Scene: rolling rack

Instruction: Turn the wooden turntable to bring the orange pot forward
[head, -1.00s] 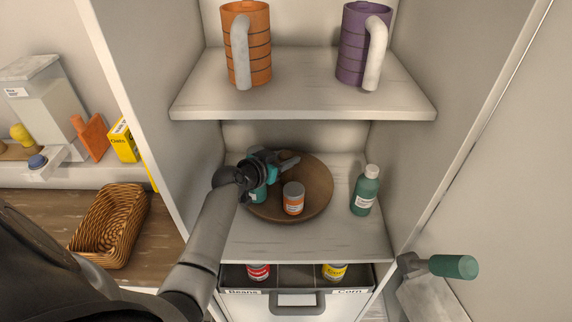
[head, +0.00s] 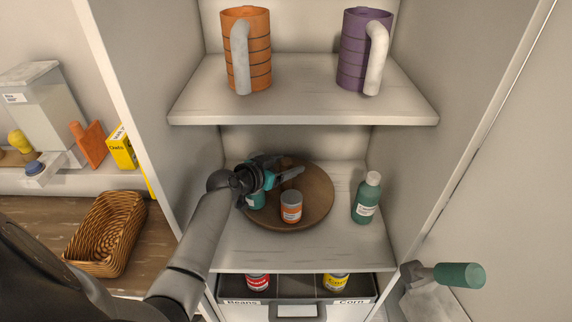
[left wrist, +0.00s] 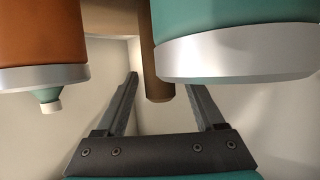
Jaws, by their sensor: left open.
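The round wooden turntable (head: 318,205) lies on the cabinet's middle shelf. The orange pot (head: 291,208), with a grey lid, stands on its front part. A teal pot (head: 256,201) stands to its left, partly hidden by my left gripper (head: 283,169), which is over the turntable. In the left wrist view, which looks upside down, my left gripper (left wrist: 160,88) is open. A wooden peg (left wrist: 158,60) shows between its fingers; contact cannot be told. The orange pot (left wrist: 40,35) is on the left and the teal pot (left wrist: 230,35) on the right. My right gripper is not seen.
A green bottle (head: 366,198) stands right of the turntable. The upper shelf (head: 300,100) holds an orange mug (head: 246,50) and a purple mug (head: 364,50). A drawer (head: 300,310) with cans is below. A wicker basket (head: 105,232) stands on the left counter.

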